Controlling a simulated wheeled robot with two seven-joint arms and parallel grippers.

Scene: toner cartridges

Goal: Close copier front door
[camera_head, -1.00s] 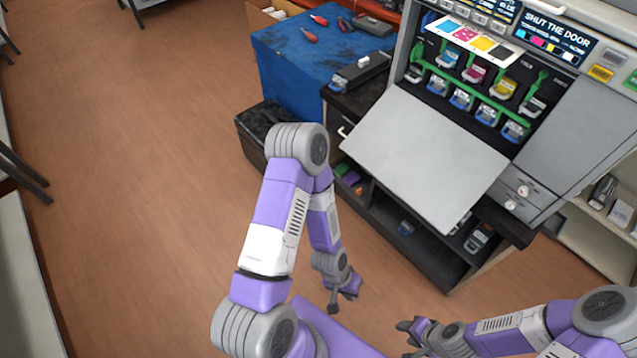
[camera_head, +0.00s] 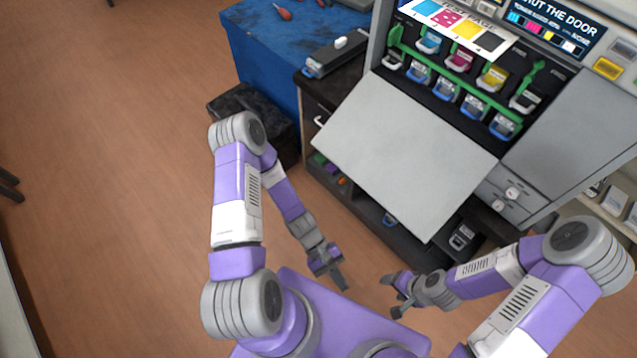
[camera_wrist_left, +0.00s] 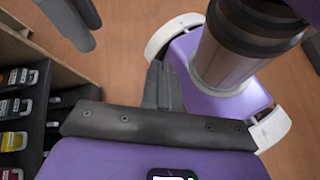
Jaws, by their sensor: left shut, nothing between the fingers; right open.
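The copier front door (camera_head: 405,155) is a large light-grey panel in the head view. It hangs open, folded down and sloping out toward me below the toner bay (camera_head: 455,80). Toner cartridges with coloured labels and green levers show in the bay. My left gripper (camera_head: 338,278) is shut and empty, in front of and below the door, apart from it. In the left wrist view its fingers (camera_wrist_left: 163,85) are together. My right gripper (camera_head: 393,292) is open and empty, to the right of the left one, also apart from the door.
The copier stands on a dark cabinet (camera_head: 480,238) with open shelves. A blue-topped table (camera_head: 270,45) and a black box (camera_head: 255,130) are left of it. Two small drawers (camera_head: 508,192) sit right of the door.

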